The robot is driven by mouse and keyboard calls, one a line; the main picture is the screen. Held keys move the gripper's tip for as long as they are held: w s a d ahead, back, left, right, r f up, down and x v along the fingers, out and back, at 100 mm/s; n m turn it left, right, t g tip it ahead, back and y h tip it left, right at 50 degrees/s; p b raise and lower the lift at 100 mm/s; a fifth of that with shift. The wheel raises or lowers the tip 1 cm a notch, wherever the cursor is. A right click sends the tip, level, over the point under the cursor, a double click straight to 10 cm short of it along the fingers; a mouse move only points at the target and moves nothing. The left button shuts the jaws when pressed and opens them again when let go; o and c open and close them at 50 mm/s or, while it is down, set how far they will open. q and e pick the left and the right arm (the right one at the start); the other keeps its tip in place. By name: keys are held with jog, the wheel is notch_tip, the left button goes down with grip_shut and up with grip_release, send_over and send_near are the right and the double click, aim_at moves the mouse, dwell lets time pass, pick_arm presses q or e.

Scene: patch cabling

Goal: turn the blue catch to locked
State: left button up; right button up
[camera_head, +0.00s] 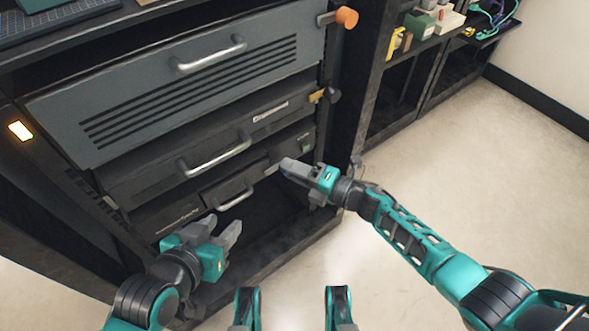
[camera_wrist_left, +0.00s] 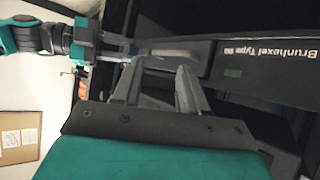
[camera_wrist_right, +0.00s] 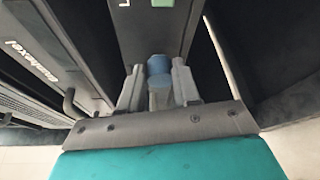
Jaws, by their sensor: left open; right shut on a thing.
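The blue catch (camera_wrist_right: 158,66) sits at the front of the lowest unit's right end and shows between the right fingers in the right wrist view. My right gripper (camera_wrist_right: 158,90) is shut on it. In the head view my right gripper (camera_head: 284,167) hides the catch. I cannot tell whether the catch is turned to locked. My left gripper (camera_head: 224,232) is open and empty, in front of the lowest drawer handle (camera_head: 235,199). The left wrist view shows the open left fingers (camera_wrist_left: 158,88) with a handle (camera_wrist_left: 175,52) just beyond them.
Above are a middle drawer (camera_head: 215,155) and a large vented panel (camera_head: 190,80) with handles. An orange knob (camera_head: 346,17) and a black knob (camera_head: 333,95) are at the rack's right side. Floor (camera_head: 460,130) to the right is clear. A shelf with small items stands behind.

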dwell(0.6)
jog(key=o, duration=1.1)
jog(key=shift+c, duration=0.2)
pick_arm(q)
jog(key=shift+s+f, duration=0.15)
jog(key=a+r+p, duration=0.1)
jog(key=p, duration=0.2)
jog(key=shift+s+r+y, duration=0.1)
jog(key=shift+r+y, duration=0.05)
jog(key=shift+y, duration=0.15)
pick_arm(e)
jog(key=f+v, duration=0.1)
jog(key=v, duration=1.1)
jog(key=shift+s+d+r, duration=0.25)
jog(key=shift+d+r, duration=0.1)
jog(key=shift+d, duration=0.05)
jog(key=shift+m, duration=0.3)
